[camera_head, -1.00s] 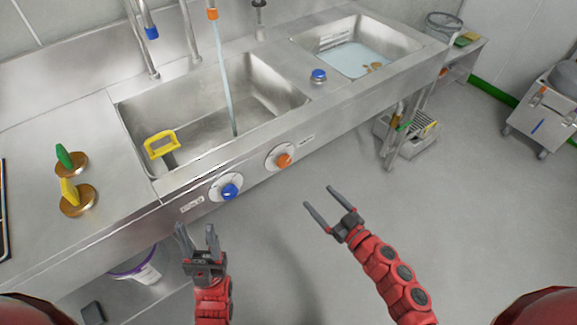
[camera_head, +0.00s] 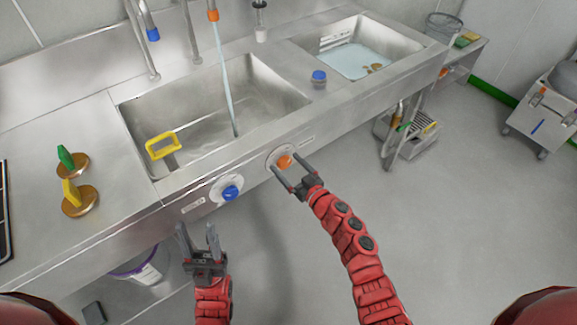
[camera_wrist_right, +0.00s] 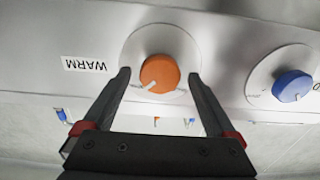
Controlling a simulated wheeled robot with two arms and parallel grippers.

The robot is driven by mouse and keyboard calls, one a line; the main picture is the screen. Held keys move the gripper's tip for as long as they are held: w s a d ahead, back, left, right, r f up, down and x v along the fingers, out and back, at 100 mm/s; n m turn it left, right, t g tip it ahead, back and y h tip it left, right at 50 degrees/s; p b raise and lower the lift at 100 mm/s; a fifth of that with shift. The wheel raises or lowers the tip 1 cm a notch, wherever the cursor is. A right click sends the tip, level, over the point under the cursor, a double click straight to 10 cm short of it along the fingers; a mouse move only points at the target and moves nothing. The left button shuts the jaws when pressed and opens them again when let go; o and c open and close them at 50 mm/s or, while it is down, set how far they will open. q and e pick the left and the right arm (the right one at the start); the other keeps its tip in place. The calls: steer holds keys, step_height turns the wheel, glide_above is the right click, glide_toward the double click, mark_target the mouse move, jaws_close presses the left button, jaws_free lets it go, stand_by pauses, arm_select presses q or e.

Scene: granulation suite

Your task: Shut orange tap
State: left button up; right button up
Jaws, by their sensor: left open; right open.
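The orange tap knob (camera_head: 284,162) sits on a round pale plate on the sink's front panel. The orange-collared spout (camera_head: 212,14) above pours a stream of water (camera_head: 227,90) into the left basin. My right gripper (camera_head: 289,170) is open at the orange knob. In the right wrist view the orange knob (camera_wrist_right: 159,73) lies between and just beyond the open fingertips (camera_wrist_right: 158,80), beside a "WARM" label (camera_wrist_right: 84,65); I cannot tell whether they touch. My left gripper (camera_head: 195,232) is open and empty below the panel, near the blue knob (camera_head: 230,192).
The blue knob also shows in the right wrist view (camera_wrist_right: 292,86). Another blue knob (camera_head: 319,76) sits between the basins. A bucket (camera_head: 138,268) stands under the counter.

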steer(key=c, duration=1.4)
